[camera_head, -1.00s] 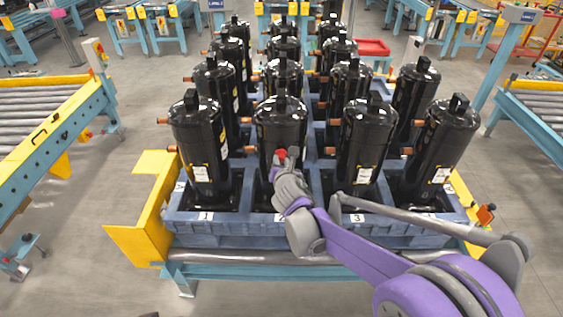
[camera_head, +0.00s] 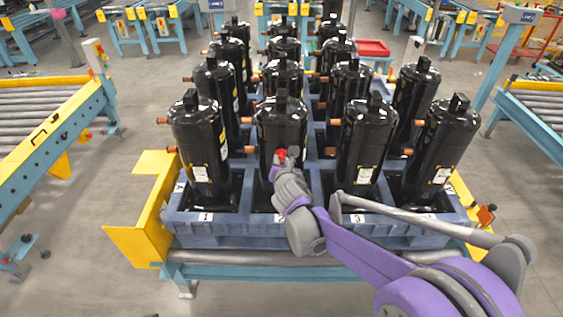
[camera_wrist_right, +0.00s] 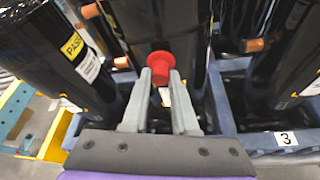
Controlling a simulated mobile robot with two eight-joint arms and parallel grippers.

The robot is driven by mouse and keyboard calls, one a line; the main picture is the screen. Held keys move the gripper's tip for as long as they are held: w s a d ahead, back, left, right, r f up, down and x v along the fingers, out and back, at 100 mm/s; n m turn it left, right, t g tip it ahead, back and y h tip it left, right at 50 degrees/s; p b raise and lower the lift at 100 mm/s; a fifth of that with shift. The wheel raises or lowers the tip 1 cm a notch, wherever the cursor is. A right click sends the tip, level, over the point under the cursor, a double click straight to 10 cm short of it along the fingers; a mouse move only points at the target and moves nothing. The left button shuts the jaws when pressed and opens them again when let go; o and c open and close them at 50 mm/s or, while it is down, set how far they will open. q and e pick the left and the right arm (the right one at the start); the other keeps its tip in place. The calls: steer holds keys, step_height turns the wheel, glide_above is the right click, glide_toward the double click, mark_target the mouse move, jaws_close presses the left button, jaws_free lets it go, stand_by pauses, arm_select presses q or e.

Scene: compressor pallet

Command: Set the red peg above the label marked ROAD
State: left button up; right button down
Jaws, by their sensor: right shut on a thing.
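A red peg (camera_head: 281,154) shows at the tip of my right gripper (camera_head: 284,160), in front of the second black compressor (camera_head: 281,122) of the front row. In the right wrist view the red peg (camera_wrist_right: 161,62) has a wide flange and stands between the two grey fingertips (camera_wrist_right: 160,84), which are shut on it. The compressor's dark body is directly behind it; I cannot tell whether they touch. No label reading ROAD is legible. White labels 1 (camera_head: 206,217) and 3 (camera_head: 357,218) are on the pallet's front edge, and my arm covers the stretch between them. My left gripper is out of view.
The blue pallet (camera_head: 225,228) holds several rows of black compressors with copper stubs. A yellow guard (camera_head: 140,240) stands at its left corner. Roller conveyors flank it at left (camera_head: 50,125) and right (camera_head: 540,110), with open grey floor between.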

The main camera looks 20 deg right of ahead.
steer(key=shift+w+d, duration=0.2)
steer(key=shift+w, duration=0.35)
stand_by(0.4)
steer(key=c, duration=0.6)
jaws_free()
steer(key=shift+s, duration=0.1)
steer(key=v, duration=1)
steer(key=shift+s, duration=0.35)
